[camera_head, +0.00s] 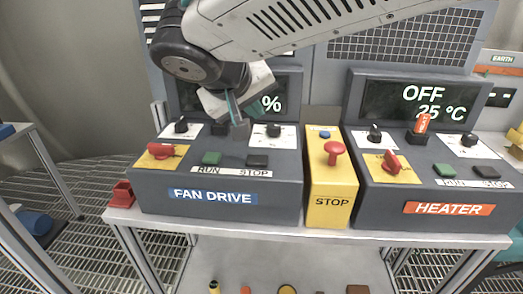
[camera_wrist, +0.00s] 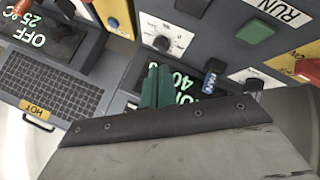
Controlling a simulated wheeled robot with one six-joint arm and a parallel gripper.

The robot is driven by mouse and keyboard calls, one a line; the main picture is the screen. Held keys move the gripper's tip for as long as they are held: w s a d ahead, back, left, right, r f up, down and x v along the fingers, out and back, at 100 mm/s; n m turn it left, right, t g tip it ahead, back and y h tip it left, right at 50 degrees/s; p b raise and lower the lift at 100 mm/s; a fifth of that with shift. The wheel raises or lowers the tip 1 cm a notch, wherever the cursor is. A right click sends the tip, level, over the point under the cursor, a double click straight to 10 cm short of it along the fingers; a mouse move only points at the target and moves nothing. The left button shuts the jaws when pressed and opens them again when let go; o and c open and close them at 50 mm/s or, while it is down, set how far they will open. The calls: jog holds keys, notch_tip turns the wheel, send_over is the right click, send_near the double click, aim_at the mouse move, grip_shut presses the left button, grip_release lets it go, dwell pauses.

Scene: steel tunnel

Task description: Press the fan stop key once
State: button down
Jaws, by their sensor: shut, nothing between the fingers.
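The fan stop key (camera_head: 257,161) is a dark key on the fan drive panel (camera_head: 285,190), above the word STOP and right of the green run key (camera_head: 211,158). In the wrist view a dark key that appears to be the stop key (camera_wrist: 193,7) is cut by the top edge, left of the green run key (camera_wrist: 255,31). My gripper (camera_head: 235,113) is shut and empty, above and behind the keys, in front of the fan display (camera_head: 271,103). Its teal fingertips (camera_wrist: 157,85) show in the wrist view, apart from the stop key. The display is partly hidden by my gripper.
Knobs (camera_head: 274,130) and a red switch (camera_head: 162,150) stand near the keys. A yellow box with a red STOP button (camera_head: 333,152) is to the right, then the heater panel (camera_head: 375,200). A blue FAN-tagged part (camera_wrist: 210,80) sits right of my fingertips.

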aim_at(255, 162)
jog(key=shift+f, duration=4)
jog(key=shift+f, duration=0.15)
jog(key=shift+f, duration=0.3)
jog(key=shift+f, duration=0.45)
jog(key=shift+r, duration=0.9)
jog(key=shift+r, duration=2.5)
